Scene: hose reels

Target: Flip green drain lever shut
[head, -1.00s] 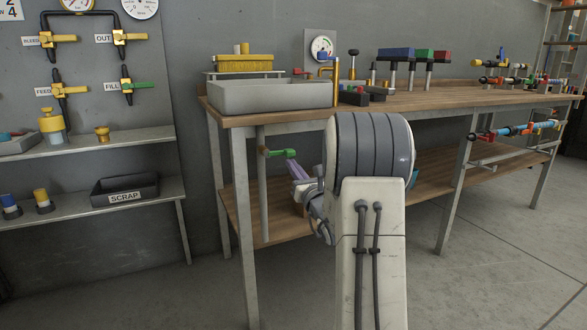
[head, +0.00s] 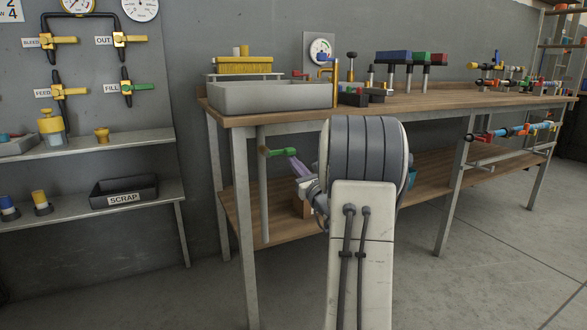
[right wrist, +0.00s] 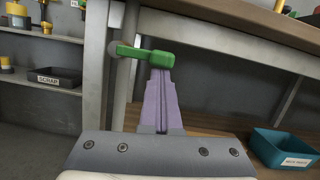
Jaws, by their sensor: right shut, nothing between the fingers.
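The green drain lever (head: 284,152) sticks out sideways, to the right, from the grey drain pipe (head: 263,190) below the sink (head: 270,95). In the right wrist view the green lever (right wrist: 150,54) lies roughly level, its thicker end to the right. My right gripper (head: 291,156) is shut and empty, with its purple fingers pointing up at the lever. In the right wrist view the tips of my right gripper (right wrist: 161,72) sit right at the lever's thicker end; I cannot tell whether they touch. My left gripper is not in view.
The wooden workbench (head: 440,97) and its leg (head: 243,220) stand close to my right arm. A teal bin (right wrist: 285,148) sits on the lower shelf (right wrist: 215,145). A black scrap bin (head: 124,190) stands on the rack at left.

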